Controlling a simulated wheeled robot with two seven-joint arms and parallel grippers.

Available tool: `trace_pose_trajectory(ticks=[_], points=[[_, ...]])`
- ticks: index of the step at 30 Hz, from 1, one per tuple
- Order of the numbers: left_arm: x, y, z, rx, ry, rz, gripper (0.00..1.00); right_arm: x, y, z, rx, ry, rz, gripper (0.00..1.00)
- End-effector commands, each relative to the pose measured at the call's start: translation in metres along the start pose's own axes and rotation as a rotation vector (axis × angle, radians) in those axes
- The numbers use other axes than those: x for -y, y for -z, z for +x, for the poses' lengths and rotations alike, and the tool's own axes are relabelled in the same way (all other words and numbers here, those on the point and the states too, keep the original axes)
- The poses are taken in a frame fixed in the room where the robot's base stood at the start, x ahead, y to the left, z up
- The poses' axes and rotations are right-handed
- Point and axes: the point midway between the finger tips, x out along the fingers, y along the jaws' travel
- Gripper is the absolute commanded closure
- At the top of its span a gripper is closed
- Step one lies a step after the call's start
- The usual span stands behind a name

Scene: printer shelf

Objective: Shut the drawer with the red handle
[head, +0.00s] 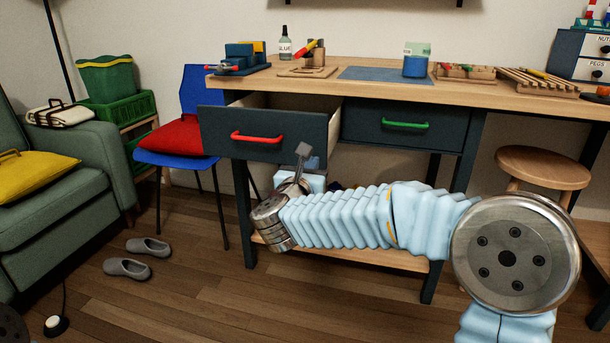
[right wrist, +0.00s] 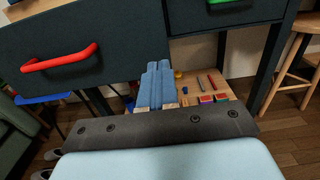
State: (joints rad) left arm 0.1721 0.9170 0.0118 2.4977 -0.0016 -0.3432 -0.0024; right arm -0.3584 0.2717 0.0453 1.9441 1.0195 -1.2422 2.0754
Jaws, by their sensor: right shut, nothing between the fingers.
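The drawer with the red handle (head: 290,129) is pulled out of the desk, its dark front standing forward and its pale inside showing. Its red handle (head: 256,137) is left of centre on the front, and it also shows in the right wrist view (right wrist: 60,58). My right gripper (head: 303,152) is shut and empty, at the lower right part of the drawer front, to the right of the handle. In the right wrist view its closed fingers (right wrist: 156,70) overlap the front's lower right corner; I cannot tell whether they touch it. My left gripper is not in view.
A shut drawer with a green handle (head: 405,125) is to the right. The desk top (head: 340,84) carries tools, a glue bottle (head: 285,45) and racks. A low shelf (right wrist: 205,120) with small items is below. A blue chair (head: 200,95) stands left, a stool (head: 543,168) right.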

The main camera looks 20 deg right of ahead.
Motion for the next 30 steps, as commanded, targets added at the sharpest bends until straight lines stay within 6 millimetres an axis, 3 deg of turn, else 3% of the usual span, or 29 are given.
trace_pose_trajectory(ticks=[3, 10, 30], points=[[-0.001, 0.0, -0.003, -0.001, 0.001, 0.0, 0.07, 0.001, 0.0, 0.025, 0.0, 0.003, -0.001, 1.0], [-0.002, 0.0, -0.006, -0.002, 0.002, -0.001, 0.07, 0.0, 0.0, 0.055, -0.001, 0.0, -0.003, 1.0], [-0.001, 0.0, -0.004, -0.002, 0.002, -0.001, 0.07, 0.0, 0.002, 0.071, -0.001, 0.0, -0.003, 1.0]])
